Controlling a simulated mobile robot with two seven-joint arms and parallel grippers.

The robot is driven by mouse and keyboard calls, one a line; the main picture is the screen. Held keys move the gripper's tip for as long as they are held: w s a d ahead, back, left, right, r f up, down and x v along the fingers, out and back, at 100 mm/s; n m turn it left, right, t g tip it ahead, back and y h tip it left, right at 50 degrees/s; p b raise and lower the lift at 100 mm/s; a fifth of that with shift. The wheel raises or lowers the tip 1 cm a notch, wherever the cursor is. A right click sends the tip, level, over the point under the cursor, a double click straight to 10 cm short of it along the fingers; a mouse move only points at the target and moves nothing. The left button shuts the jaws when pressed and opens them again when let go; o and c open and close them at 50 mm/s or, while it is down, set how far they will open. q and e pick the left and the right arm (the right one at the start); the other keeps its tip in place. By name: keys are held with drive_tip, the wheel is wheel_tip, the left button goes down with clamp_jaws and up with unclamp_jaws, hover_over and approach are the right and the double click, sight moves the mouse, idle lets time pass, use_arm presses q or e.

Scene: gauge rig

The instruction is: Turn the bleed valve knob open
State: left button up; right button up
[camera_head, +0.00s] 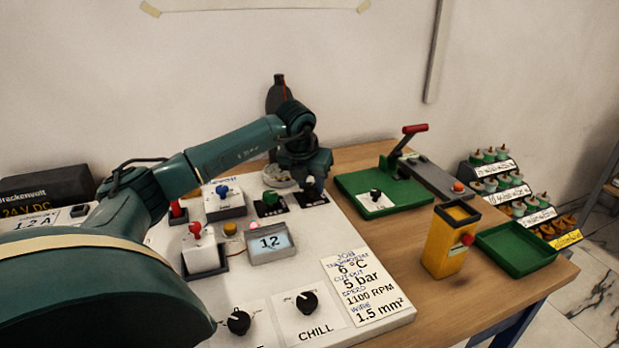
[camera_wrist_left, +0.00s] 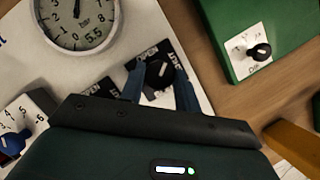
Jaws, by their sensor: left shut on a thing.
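My left gripper (camera_head: 310,182) reaches down over the back right of the white panel (camera_head: 375,250). In the left wrist view its two blue-grey fingers (camera_wrist_left: 160,80) stand on either side of a black knob (camera_wrist_left: 158,73), shut on it. The knob sits on a dark plate (camera_wrist_left: 172,50) with white lettering, one word reading OPEN. The knob's pointer direction is hard to tell between the fingers. A round white gauge (camera_wrist_left: 77,18) is beside it; it is partly hidden in the head view (camera_head: 277,177). My right gripper is not in view.
A green knob (camera_head: 270,197) on a similar plate stands close left of the gripper. A green lever press (camera_head: 375,192), yellow box (camera_head: 449,245) and green tray (camera_head: 515,249) stand right.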

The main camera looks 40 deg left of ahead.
use_arm(q)
drive_tip(key=n, duration=0.2)
drive_tip(key=n+g+y, duration=0.1)
drive_tip(key=n, duration=0.2)
drive_tip(key=shift+w+d+n+y+p, duration=0.15)
drive_tip(key=shift+n+y+p, duration=0.15)
drive_tip(key=shift+p, duration=0.1)
drive_tip(key=n+g+y, duration=0.1)
drive_tip(key=n+g, duration=0.1)
drive_tip(key=n, duration=0.2)
drive_tip(key=shift+n+p, duration=0.3)
drive_tip(key=shift+p, duration=0.05)
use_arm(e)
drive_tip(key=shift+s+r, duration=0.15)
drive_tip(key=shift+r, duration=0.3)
use_arm(q)
drive_tip(key=o, duration=1)
drive_tip(key=shift+c, duration=0.2)
drive_tip(key=p+v, duration=0.1)
drive_tip(key=v, duration=1.2)
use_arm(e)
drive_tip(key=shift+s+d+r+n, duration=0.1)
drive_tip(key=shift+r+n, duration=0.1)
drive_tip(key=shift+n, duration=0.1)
